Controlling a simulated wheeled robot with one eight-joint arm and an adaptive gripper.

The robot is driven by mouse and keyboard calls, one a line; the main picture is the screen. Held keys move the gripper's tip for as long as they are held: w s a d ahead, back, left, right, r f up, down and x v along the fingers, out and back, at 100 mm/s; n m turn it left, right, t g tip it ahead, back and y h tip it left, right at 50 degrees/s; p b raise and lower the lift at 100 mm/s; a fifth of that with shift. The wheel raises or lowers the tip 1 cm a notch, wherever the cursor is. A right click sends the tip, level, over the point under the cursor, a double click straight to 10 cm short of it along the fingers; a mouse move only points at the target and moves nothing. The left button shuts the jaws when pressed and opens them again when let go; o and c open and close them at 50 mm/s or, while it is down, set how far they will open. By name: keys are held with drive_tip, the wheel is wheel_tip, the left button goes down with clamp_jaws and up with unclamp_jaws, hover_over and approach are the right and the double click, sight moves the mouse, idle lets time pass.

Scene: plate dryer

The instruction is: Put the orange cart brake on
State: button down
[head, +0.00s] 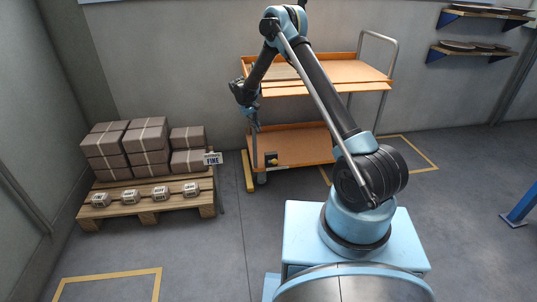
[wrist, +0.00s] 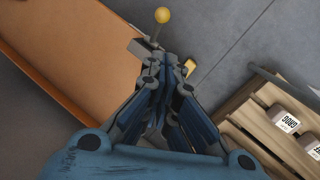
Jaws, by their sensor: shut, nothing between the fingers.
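The orange cart (head: 310,88) stands against the back wall, with an upper and a lower deck and a grey push handle at its right. A dark brake block (head: 271,160) sits at the lower deck's front left corner, above a wheel. In the wrist view the brake's yellow ball knob (wrist: 162,15) stands on a thin stalk beside the orange deck (wrist: 85,60). My gripper (wrist: 168,60) is shut and empty, its tips pointing toward the brake. In the head view my gripper (head: 255,128) hangs by the cart's left end. Contact with the brake cannot be told.
A wooden pallet (head: 150,208) with brown boxes and several small labelled weights stands left of the cart, close to my gripper. Wall shelves (head: 470,50) with dark plates are at the right. Yellow floor markings (head: 110,275) outline bays. The grey floor in front is clear.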

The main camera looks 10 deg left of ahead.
approach(273, 161)
drive_tip(key=w+f, duration=0.4)
drive_tip(key=f, duration=0.3)
drive_tip(key=shift+d, duration=0.25)
idle(0.4)
